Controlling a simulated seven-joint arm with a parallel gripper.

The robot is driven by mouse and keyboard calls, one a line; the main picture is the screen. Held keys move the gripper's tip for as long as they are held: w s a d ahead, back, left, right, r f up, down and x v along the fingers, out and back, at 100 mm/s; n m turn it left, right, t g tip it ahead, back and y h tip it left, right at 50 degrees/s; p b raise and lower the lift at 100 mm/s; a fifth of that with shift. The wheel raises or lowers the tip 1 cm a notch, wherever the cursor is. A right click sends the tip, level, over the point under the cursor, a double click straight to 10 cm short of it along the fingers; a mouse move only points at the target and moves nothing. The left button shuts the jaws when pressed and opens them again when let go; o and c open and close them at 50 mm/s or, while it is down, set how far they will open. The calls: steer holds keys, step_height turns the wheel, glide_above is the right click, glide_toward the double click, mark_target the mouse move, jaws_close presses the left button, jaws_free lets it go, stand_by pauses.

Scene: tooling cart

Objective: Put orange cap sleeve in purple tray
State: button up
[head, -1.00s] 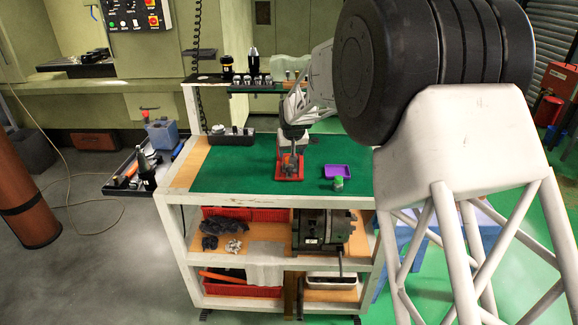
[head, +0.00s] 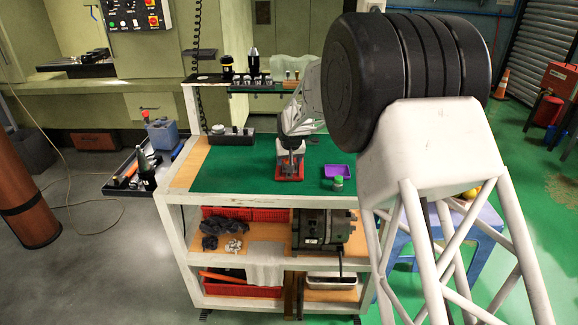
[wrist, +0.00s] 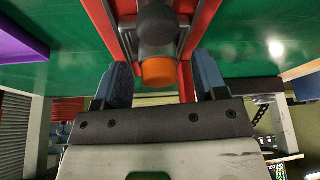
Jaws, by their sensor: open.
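The orange cap sleeve (wrist: 158,72) sits on the end of a dark grey rounded part in the wrist view, with red bars on both sides of it. My gripper (wrist: 163,80) is open, its two blue fingers apart to the left and right of the orange cap; I see no contact. The purple tray (head: 339,171) lies on the green cart top, right of the red stand (head: 290,170); its edge also shows at the wrist view's upper left (wrist: 20,42). In the head view my arm covers the area above the stand, and the orange cap cannot be made out.
A small cylinder with a green top (head: 338,183) stands just in front of the tray. A dark holder (head: 232,137) is at the back left of the green top (head: 235,175). A raised shelf (head: 260,88) with tool holders runs along the back.

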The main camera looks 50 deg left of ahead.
steer(key=shift+c, duration=0.5)
steer(key=c, duration=1)
steer(key=shift+r, duration=0.1)
steer(key=shift+r, duration=1.8)
steer(key=s+d, duration=0.3)
steer(key=d, duration=0.1)
steer(key=s+d, duration=0.3)
steer(key=d, duration=0.2)
steer(key=s+d+r, duration=0.1)
steer(key=s+d, duration=0.2)
steer(key=d, duration=0.1)
steer(key=shift+d+r, duration=0.1)
steer(key=shift+d, duration=0.05)
